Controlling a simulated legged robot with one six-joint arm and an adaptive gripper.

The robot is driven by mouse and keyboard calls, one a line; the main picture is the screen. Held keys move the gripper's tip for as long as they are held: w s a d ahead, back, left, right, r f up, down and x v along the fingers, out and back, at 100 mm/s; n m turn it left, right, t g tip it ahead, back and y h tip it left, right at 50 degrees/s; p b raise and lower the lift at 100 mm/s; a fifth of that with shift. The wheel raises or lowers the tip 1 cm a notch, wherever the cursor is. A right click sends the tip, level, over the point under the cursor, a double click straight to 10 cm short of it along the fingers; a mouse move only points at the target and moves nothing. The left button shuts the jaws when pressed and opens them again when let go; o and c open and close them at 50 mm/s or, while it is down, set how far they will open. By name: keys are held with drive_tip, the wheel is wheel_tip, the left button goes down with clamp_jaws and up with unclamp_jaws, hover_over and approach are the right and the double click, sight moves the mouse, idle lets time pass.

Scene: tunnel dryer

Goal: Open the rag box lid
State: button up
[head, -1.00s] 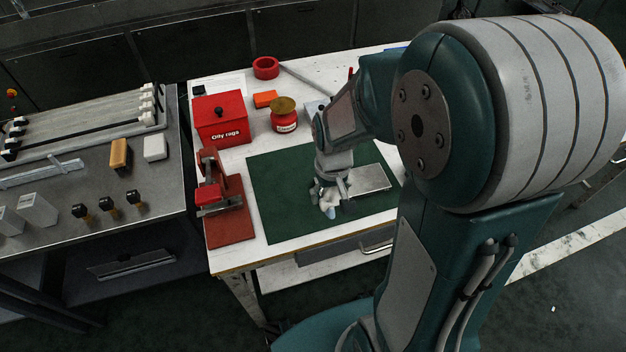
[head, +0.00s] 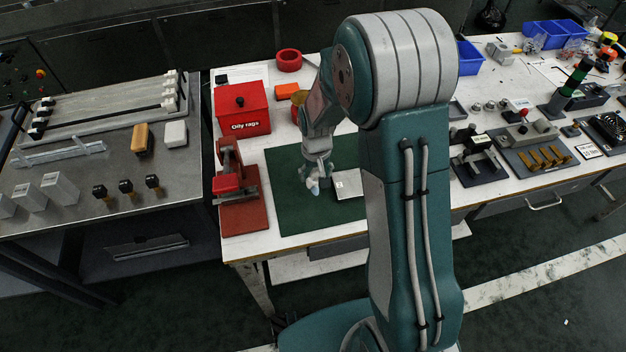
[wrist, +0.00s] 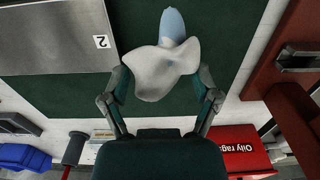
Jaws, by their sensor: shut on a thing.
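The rag box (head: 243,118) is red, labelled "Oily rags", and stands at the back left of the white table. Its lid (head: 240,96) has a black knob and looks closed. The box front (wrist: 238,148) also shows at the lower right of the wrist view, partly hidden by my gripper. My gripper (head: 312,184) is over the green mat, nearer me and to the right of the box, apart from it. It is shut on a crumpled pale rag (wrist: 155,68) with a blue rounded end at the top in the wrist view.
A metal plate marked 2 (wrist: 55,40) lies on the green mat (head: 290,215). A red clamp-like fixture (head: 238,195) stands in front of the box. An orange block (head: 287,91) and red ring (head: 288,60) sit near the box. My arm hides part of the table.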

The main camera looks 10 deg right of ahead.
sight(311, 181)
drive_tip(key=shift+w+a+f, duration=0.3)
drive_tip(key=shift+w+f, duration=0.1)
drive_tip(key=shift+f, duration=0.1)
drive_tip(key=shift+w+a+f, duration=0.25)
drive_tip(key=shift+w+f, duration=0.1)
drive_tip(key=shift+f, duration=0.1)
drive_tip(key=f, duration=0.3)
drive_tip(key=shift+w+d+f, duration=0.1)
drive_tip(key=shift+d+f, duration=0.05)
drive_tip(key=shift+d, duration=0.1)
drive_tip(key=o, duration=0.9)
drive_tip(key=shift+a, duration=0.1)
